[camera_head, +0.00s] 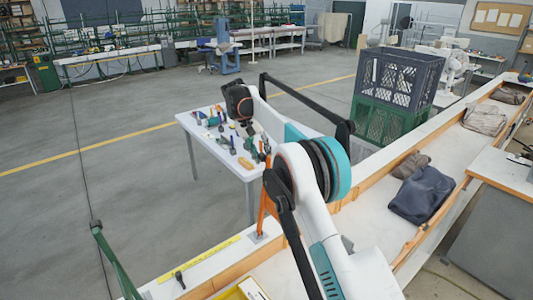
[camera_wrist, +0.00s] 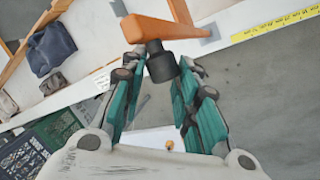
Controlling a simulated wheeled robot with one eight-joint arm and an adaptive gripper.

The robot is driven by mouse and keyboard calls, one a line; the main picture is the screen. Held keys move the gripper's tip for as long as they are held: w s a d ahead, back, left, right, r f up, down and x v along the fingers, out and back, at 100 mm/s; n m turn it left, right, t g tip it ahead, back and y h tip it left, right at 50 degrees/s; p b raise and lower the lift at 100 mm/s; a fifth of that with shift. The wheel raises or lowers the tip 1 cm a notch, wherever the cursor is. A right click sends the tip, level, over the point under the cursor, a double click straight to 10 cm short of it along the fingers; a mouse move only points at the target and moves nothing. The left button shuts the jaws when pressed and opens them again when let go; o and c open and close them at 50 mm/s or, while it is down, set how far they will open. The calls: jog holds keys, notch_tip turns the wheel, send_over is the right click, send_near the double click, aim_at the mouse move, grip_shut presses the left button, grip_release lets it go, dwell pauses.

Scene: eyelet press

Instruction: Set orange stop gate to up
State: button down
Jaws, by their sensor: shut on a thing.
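The orange stop gate (camera_wrist: 180,27) crosses the top of the wrist view, with a dark cylindrical knob (camera_wrist: 161,63) on it. My gripper (camera_wrist: 160,66) has its two teal fingers on either side of that knob and is shut on it. In the head view, part of the orange gate (camera_head: 263,207) shows as a steep bar rising from a grey plate on the conveyor's side rail. My white arm hides the rest of the gate and my gripper there.
The conveyor (camera_head: 346,217) carries dark and grey cloth bundles (camera_head: 421,194). A yellow scale strip (camera_head: 198,260) and a small black knob (camera_head: 180,279) are on the near rail. A tool table (camera_head: 207,158) and stacked crates (camera_head: 388,122) stand beyond the conveyor.

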jog(key=shift+w+a+f, duration=0.15)
jog(key=shift+a, duration=0.55)
jog(key=c, duration=1.6)
grip_release()
jog(key=shift+w, duration=0.1)
jog(key=shift+o, duration=1.3)
jog(key=shift+w+a, duration=0.1)
jog(key=shift+a, duration=0.2)
jog(key=shift+d, duration=0.1)
